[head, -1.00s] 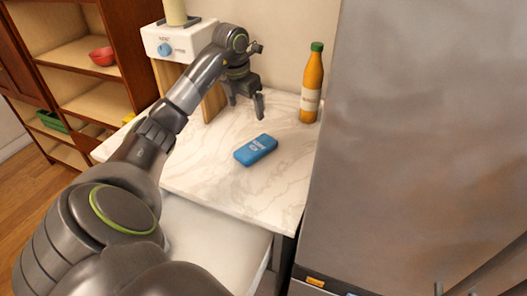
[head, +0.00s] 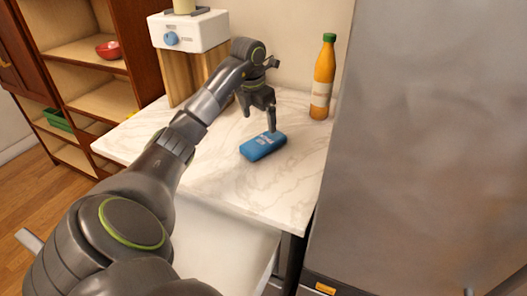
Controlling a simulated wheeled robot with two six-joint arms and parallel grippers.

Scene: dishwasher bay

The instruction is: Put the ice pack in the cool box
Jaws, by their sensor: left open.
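The blue ice pack (head: 262,147) lies flat on the white marble counter. My left gripper (head: 259,121) is open just above and behind the ice pack, pointing down. One finger overlaps the far right edge of the pack in the picture; I cannot tell whether it touches. No cool box is visible in the head view. My right gripper is not in view.
An orange bottle with a green cap (head: 323,78) stands at the back right of the counter (head: 262,195). A white appliance (head: 188,31) stands at the back left. A large grey surface (head: 430,130) rises on the right. Shelves hold a red bowl (head: 109,50).

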